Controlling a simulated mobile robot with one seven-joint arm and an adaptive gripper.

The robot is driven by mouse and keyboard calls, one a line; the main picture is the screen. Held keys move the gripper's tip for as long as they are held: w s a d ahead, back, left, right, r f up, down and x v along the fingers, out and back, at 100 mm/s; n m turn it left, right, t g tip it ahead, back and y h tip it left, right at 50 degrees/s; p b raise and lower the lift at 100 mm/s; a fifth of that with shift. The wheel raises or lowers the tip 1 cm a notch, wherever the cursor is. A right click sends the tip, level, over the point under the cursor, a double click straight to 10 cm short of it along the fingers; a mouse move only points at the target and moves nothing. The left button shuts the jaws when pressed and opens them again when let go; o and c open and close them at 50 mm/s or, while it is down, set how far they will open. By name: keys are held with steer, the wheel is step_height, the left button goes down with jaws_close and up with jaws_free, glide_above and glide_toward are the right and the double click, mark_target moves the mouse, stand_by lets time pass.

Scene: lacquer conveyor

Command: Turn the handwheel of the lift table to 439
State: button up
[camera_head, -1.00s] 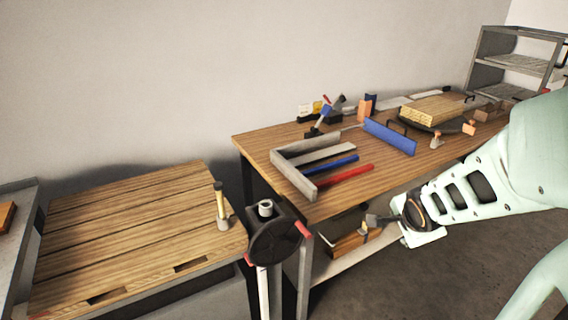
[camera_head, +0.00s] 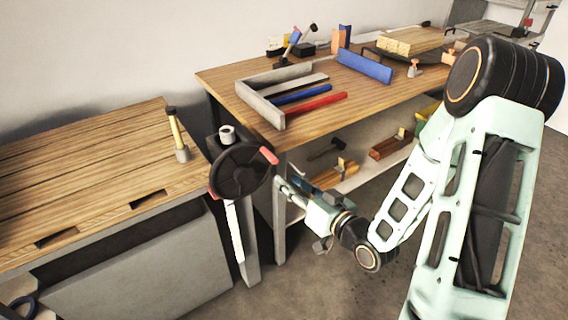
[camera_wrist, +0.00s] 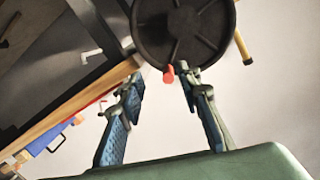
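The handwheel (camera_head: 238,172) is a black spoked disc on a post at the right front corner of the wooden-topped lift table (camera_head: 90,185). A red grip (camera_head: 269,155) stands out from its rim at the upper right. No number can be read. My gripper (camera_head: 284,190) is just right of the wheel, pointing toward it. In the wrist view my gripper (camera_wrist: 160,88) has its two blue-padded fingers apart. The wheel (camera_wrist: 183,30) lies beyond the fingertips, and the red grip (camera_wrist: 168,74) shows in the gap between them; contact is not visible.
A workbench (camera_head: 225,82) stands right of the lift table, with a grey angle frame (camera_head: 262,108), a red bar (camera_head: 316,104) and a blue channel (camera_head: 364,66). Its lower shelf holds wooden blocks. A yellow-handled tool (camera_head: 177,132) stands near the lift table's right edge. Floor in front is open.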

mark_target(263, 148)
steer(key=shift+t+y, duration=0.3)
steer(key=shift+t, duration=0.5)
steer(key=b+x, duration=0.3)
steer(key=r+b+x, duration=0.1)
steer(key=b+x, duration=0.2)
steer(key=x, duration=0.1)
steer(key=b+x, duration=0.3)
steer(key=shift+w+a+r, duration=0.15)
steer(key=shift+w+r, duration=0.15)
steer(key=shift+r, duration=0.1)
jaws_close()
